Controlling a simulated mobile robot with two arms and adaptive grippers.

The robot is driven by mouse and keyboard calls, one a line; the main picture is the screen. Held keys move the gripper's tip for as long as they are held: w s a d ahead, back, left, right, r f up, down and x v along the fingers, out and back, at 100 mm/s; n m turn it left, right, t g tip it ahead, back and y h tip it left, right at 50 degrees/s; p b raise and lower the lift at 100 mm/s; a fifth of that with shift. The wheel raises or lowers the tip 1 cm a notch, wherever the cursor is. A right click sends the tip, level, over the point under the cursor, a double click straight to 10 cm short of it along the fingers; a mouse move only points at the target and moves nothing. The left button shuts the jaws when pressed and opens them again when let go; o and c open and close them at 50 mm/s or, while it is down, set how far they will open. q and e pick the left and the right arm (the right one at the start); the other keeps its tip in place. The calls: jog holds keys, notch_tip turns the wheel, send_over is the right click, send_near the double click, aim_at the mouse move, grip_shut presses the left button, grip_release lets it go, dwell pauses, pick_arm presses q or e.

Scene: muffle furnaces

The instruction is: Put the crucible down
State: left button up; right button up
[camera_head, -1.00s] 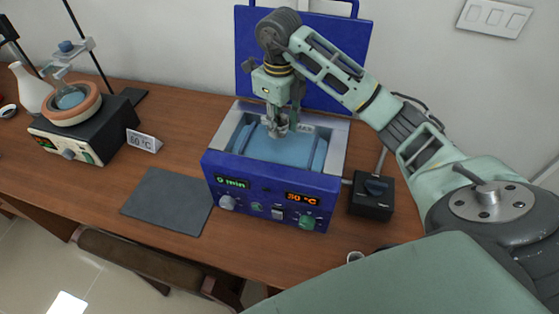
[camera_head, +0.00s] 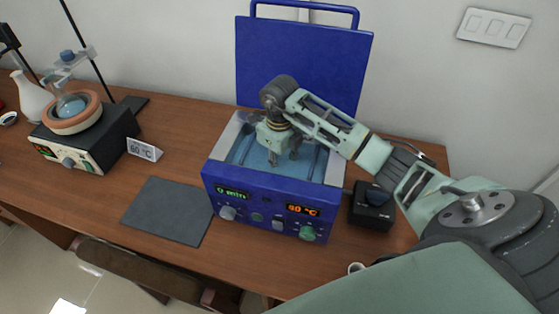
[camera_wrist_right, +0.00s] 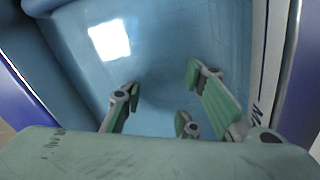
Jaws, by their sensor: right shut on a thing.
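My right gripper (camera_head: 282,158) reaches down into the open blue bath (camera_head: 336,165), which has a metal rim and pale blue inside. The wrist view shows the right gripper's green-padded fingers (camera_wrist_right: 166,100) pointing into the bath (camera_wrist_right: 160,50). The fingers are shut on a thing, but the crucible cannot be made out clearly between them. I cannot tell whether it touches the bath floor. My left gripper is not in view.
The raised blue lid (camera_head: 300,65) stands behind the bath. A black box with a knob (camera_head: 372,205) is right of it. A grey mat (camera_head: 168,210) lies bare at left, near a heater (camera_head: 85,140) with a flask.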

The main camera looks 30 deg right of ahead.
jog(key=shift+f, duration=0.1)
jog(key=shift+f, duration=0.15)
jog(key=o, duration=1)
jog(key=shift+r, duration=0.2)
notch_tip(320, 180, up, 12)
jog(key=b, duration=0.3)
